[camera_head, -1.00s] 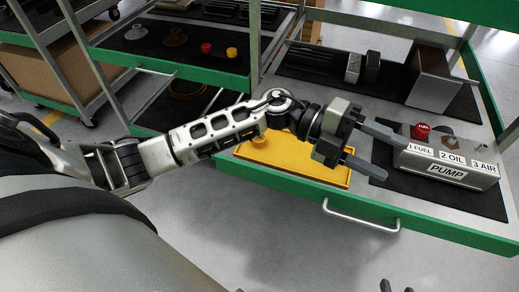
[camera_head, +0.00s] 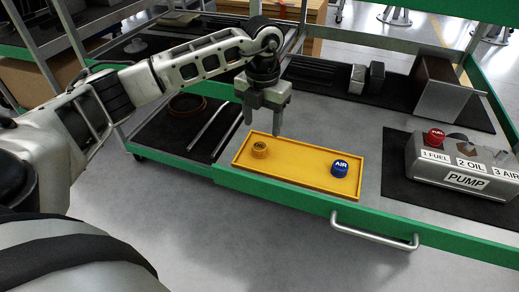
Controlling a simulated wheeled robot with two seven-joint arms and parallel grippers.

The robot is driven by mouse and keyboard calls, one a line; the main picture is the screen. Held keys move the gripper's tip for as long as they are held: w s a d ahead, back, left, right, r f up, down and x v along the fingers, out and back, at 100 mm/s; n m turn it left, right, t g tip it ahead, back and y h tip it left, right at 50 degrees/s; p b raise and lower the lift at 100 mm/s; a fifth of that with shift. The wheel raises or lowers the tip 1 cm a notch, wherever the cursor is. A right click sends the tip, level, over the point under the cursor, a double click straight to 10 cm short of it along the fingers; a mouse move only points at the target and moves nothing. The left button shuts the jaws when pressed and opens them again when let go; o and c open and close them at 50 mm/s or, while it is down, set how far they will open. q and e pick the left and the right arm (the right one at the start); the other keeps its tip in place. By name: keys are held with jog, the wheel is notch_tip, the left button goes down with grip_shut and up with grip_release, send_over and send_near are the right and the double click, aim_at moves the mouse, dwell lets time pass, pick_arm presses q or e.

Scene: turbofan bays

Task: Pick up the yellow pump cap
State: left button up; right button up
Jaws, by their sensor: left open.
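The yellow pump cap (camera_head: 259,149), with dark lettering on top, stands in the left part of a yellow tray (camera_head: 300,172). A blue cap (camera_head: 340,167) marked AIR stands in the right part of the same tray. My left gripper (camera_head: 262,124) points down, open and empty, with its fingers above the tray's back left part, near the yellow cap and apart from it. My right gripper is not in view.
A grey pump box (camera_head: 465,178) labelled FUEL, OIL and AIR sits on a black mat at right, with a red cap (camera_head: 435,137) on it. A green-edged shelf with a metal handle (camera_head: 374,234) runs along the front. Bare shelf lies behind the tray.

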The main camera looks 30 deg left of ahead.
aim_at(260, 146)
pick_arm(q)
notch_tip(260, 146, down, 2)
jog(key=shift+f, duration=0.25)
jog(key=f, duration=0.5)
jog(key=shift+a, duration=0.35)
jog(key=c, duration=1)
